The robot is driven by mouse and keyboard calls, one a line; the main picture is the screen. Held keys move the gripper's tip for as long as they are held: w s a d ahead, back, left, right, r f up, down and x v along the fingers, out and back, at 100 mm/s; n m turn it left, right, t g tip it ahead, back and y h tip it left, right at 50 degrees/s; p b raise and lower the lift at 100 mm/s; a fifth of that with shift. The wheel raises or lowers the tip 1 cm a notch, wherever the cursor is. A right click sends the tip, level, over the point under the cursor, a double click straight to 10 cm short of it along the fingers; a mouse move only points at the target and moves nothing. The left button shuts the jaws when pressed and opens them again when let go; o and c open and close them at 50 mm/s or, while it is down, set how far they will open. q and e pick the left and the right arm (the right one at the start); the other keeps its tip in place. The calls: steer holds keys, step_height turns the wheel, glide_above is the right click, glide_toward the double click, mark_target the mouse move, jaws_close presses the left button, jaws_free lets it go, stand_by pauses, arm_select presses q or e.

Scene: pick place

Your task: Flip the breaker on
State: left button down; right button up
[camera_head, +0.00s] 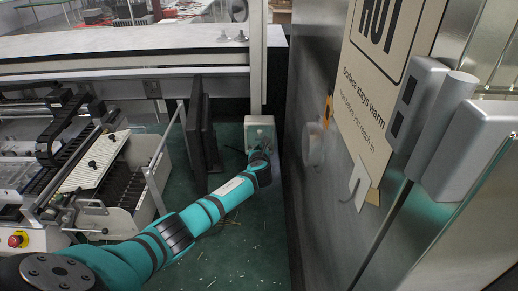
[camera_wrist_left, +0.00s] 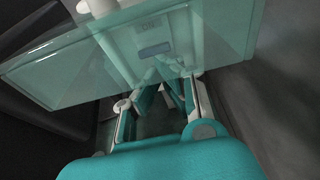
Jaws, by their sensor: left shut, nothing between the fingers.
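The breaker box (camera_head: 260,130) is a small pale box at the far end of the narrow green strip in the head view. My left arm reaches to it, and my left gripper (camera_head: 259,152) is at its lower front. In the left wrist view the box's pale front (camera_wrist_left: 160,25) sits behind a translucent greenish panel (camera_wrist_left: 75,65). A small blue-grey rectangle (camera_wrist_left: 155,50), perhaps the switch, shows on it. My left gripper (camera_wrist_left: 168,78) is shut and empty just below that rectangle. I cannot tell whether it touches. The switch position is unclear. My right gripper is out of view.
A dark upright panel (camera_head: 203,130) stands close left of my forearm. A metal cabinet wall (camera_head: 325,190) with a "HOT" sign (camera_head: 385,75) rises close on the right. A machine with rails (camera_head: 85,160) and a red button (camera_head: 15,240) is at the left.

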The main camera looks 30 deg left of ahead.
arm_select(q)
steer(key=shift+r, duration=0.25)
steer(key=v, duration=1.2)
steer(key=shift+f, duration=0.25)
